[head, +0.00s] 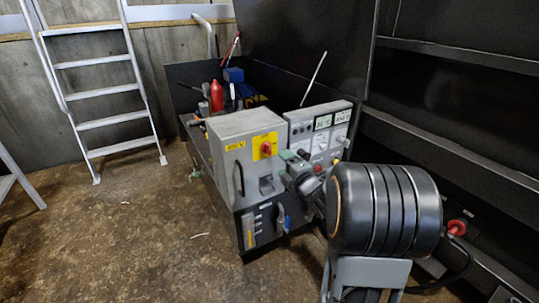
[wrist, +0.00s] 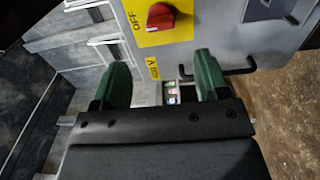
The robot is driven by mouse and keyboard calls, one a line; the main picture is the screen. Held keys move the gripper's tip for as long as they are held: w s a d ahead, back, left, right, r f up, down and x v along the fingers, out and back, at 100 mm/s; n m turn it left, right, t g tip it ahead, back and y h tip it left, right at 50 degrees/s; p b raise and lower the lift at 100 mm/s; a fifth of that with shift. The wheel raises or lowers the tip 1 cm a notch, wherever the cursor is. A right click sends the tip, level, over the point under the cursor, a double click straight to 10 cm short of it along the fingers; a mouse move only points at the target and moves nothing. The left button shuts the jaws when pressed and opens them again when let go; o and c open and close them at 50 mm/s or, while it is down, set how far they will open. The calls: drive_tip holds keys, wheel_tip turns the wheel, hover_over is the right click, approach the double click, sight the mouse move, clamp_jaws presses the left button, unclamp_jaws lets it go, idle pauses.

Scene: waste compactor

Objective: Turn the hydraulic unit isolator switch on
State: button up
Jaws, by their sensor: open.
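The isolator switch is a red rotary knob (head: 266,148) on a yellow plate on the front of a grey box (head: 226,130). In the wrist view the red knob (wrist: 161,16) is near the top edge, on its yellow plate (wrist: 138,36), with the word OFF printed beside it. My gripper (wrist: 161,62) has two green fingers spread apart with nothing between them. The knob is beyond the fingertips and apart from them. In the head view my gripper (head: 293,160) is just right of the switch, partly hidden by my wrist.
A control panel (head: 322,122) with gauges and buttons adjoins the box. A red bottle (head: 217,96) and tools stand behind. Another red knob (head: 457,227) is at the right. A ladder (head: 100,90) leans at left; the floor (head: 130,230) is mostly clear.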

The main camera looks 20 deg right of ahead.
sight(270, 151)
drive_tip(key=w, duration=0.6)
drive_tip(key=w+a+b, duration=0.1)
drive_tip(key=w, duration=0.2)
drive_tip(key=shift+w, duration=0.25)
drive_tip(key=c, duration=0.9)
